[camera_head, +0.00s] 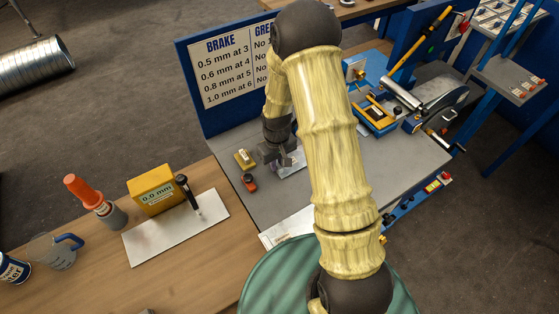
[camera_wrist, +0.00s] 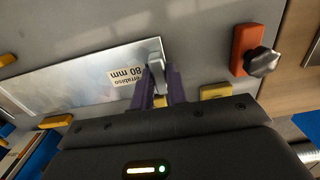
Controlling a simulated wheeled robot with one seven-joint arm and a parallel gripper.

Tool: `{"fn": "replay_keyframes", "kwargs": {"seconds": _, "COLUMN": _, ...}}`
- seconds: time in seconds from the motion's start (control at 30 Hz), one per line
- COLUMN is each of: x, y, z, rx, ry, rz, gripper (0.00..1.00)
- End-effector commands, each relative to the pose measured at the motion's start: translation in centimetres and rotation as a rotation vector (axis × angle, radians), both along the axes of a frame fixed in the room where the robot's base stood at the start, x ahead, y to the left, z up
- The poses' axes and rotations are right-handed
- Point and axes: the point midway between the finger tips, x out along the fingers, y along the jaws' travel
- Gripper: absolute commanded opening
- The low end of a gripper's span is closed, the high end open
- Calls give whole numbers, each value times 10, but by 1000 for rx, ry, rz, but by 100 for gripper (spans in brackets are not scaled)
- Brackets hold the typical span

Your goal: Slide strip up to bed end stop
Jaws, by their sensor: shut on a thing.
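The strip (camera_wrist: 85,80) is a flat shiny metal sheet with a label reading "80 mm". It lies on the grey bed (camera_wrist: 205,30), and part of it also shows in the head view (camera_head: 293,164). My gripper (camera_wrist: 158,80) is shut on the strip near its right end in the wrist view, with its purple fingers partly hiding that edge. In the head view my gripper (camera_head: 277,155) is low over the bed. An orange block with a dark knob (camera_wrist: 251,46), possibly the end stop, stands apart to the right of the strip.
Small yellow blocks (camera_wrist: 55,121) stand beside the strip. A blue machine (camera_head: 370,108) stands behind at the right, and a blue panel with a brake chart (camera_head: 226,68) at the back. A yellow gauge box (camera_head: 152,190) and a metal sheet (camera_head: 165,236) are on the wooden bench.

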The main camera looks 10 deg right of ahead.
Motion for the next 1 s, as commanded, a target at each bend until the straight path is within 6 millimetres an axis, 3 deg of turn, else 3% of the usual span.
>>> {"fn": "replay_keyframes", "kwargs": {"seconds": 1.0, "x": -10, "y": 32, "z": 0, "rx": 0, "ry": -1, "rz": 2, "gripper": 0}}
